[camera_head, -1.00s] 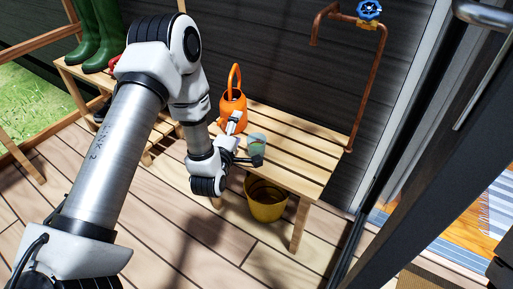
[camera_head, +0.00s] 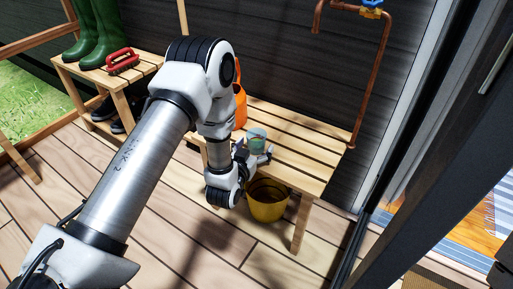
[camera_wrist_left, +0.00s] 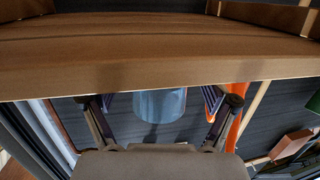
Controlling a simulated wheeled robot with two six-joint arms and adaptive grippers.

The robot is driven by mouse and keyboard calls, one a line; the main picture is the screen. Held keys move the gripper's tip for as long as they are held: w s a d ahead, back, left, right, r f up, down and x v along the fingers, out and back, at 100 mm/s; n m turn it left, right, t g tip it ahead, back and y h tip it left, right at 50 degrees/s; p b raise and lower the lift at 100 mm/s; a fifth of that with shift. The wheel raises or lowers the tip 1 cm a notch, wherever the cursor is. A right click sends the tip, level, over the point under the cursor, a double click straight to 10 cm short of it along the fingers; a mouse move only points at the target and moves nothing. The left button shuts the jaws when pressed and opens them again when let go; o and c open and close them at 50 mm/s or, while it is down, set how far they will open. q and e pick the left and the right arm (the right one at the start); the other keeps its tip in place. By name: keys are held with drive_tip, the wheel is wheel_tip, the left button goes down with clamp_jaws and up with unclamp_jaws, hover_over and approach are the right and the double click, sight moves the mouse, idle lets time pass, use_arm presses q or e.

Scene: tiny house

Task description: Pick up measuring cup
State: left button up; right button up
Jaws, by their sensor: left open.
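The measuring cup (camera_head: 257,137) is a translucent bluish cup standing on the slatted wooden bench (camera_head: 307,170), near its front edge. My left gripper (camera_head: 257,154) is open at the bench's front side, close to the cup, with part of it hidden behind my own arm. In the left wrist view the cup (camera_wrist_left: 159,104) appears between the two spread fingers of the gripper (camera_wrist_left: 160,101), upside down. I cannot tell whether the fingers touch it. My right gripper is not in view.
An orange watering can (camera_head: 241,106) stands behind the cup, mostly hidden by my arm. A yellow bucket (camera_head: 267,203) is on the floor under the bench. Green boots (camera_head: 98,35) and a red-handled tool (camera_head: 122,62) are on another bench. A copper pipe (camera_head: 370,90) runs along the wall.

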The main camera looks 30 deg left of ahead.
use_arm(q)
drive_tip(key=shift+w+r, duration=0.1)
drive_tip(key=c, duration=1.3)
drive_tip(key=shift+o, duration=0.2)
drive_tip(key=shift+r, duration=0.1)
